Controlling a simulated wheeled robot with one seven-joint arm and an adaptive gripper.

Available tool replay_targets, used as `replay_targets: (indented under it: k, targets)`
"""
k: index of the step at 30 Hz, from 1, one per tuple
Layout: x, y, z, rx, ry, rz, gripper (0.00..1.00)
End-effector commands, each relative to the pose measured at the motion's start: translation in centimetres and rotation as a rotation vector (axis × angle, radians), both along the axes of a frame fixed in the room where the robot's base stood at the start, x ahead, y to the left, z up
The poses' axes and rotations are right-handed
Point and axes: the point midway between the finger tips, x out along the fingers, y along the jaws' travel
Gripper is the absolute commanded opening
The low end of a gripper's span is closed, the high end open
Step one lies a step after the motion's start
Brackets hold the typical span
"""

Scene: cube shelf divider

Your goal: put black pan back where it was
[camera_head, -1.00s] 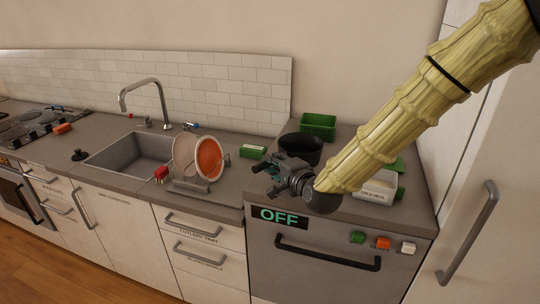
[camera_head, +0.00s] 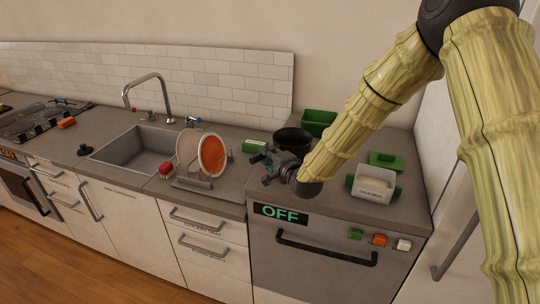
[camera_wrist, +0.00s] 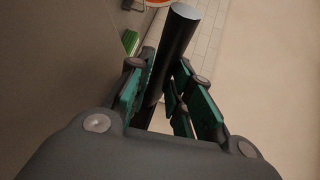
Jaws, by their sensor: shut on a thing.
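The black pan (camera_head: 293,135) shows in the head view on the right part of the counter, in front of the green bin. My gripper (camera_head: 271,164) is in front of it and hides its lower part and handle there. In the wrist view a dark round handle (camera_wrist: 176,38) runs between my two fingers, and my gripper (camera_wrist: 165,95) is shut on it. I cannot tell whether the pan touches the counter or hangs just above it.
A green bin (camera_head: 319,122) stands behind the pan. A white labelled container (camera_head: 374,185) and a green lid (camera_head: 386,160) are to the right. A dish rack (camera_head: 194,182) with plates (camera_head: 212,155) and a sink (camera_head: 136,148) are to the left.

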Motion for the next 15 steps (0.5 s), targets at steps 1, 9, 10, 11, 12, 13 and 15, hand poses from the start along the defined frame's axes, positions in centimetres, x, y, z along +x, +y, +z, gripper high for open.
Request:
replay_targets:
  k: [1, 9, 10, 11, 12, 13, 15]
  targets:
    - [0.05, -0.04, -0.12, -0.001, -0.002, -0.001, 0.00]
    - [0.06, -0.02, -0.83, 0.001, -0.004, -0.001, 0.00]
    - [0.06, -0.02, -0.84, 0.000, -0.003, -0.001, 0.00]
    - [0.07, -0.02, -0.84, 0.000, -0.003, -0.001, 0.00]
    - [0.06, -0.01, -0.90, 0.000, -0.003, -0.001, 0.00]
    - [0.06, -0.02, -1.00, 0.000, -0.003, -0.001, 0.00]
    - [0.02, -0.04, -1.09, 0.001, -0.002, -0.001, 0.26]
